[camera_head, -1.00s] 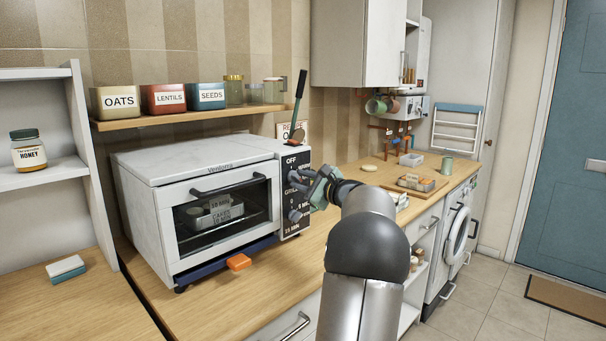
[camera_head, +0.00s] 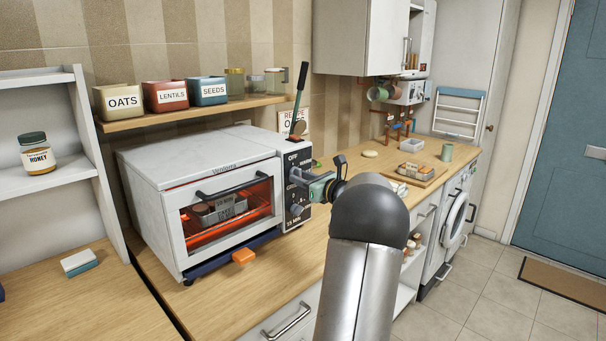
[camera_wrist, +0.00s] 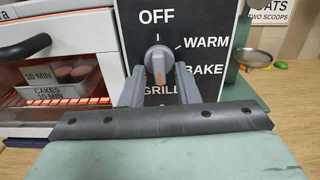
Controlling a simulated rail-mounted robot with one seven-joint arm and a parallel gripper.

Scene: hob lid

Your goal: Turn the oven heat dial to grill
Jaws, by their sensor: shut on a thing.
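The white toaster oven (camera_head: 195,165) stands on the wooden counter, and its inside glows orange-red. Its dark control panel (camera_wrist: 213,38) reads OFF, WARM, BAKE and GRILL around the upper heat dial (camera_wrist: 158,58). The dial is grey, and its orange mark points down towards GRILL. My gripper (camera_wrist: 159,88) is shut on this dial, one finger on each side. In the head view my gripper (camera_head: 304,180) reaches the panel from the right and hides most of the heat dial. A lower dial (camera_head: 296,209) shows beneath it.
A dark-handled spatula (camera_head: 300,98) stands behind the panel. A shelf (camera_head: 190,112) with OATS, LENTILS and SEEDS tins is above. The counter right of my arm holds a tray (camera_head: 416,179).

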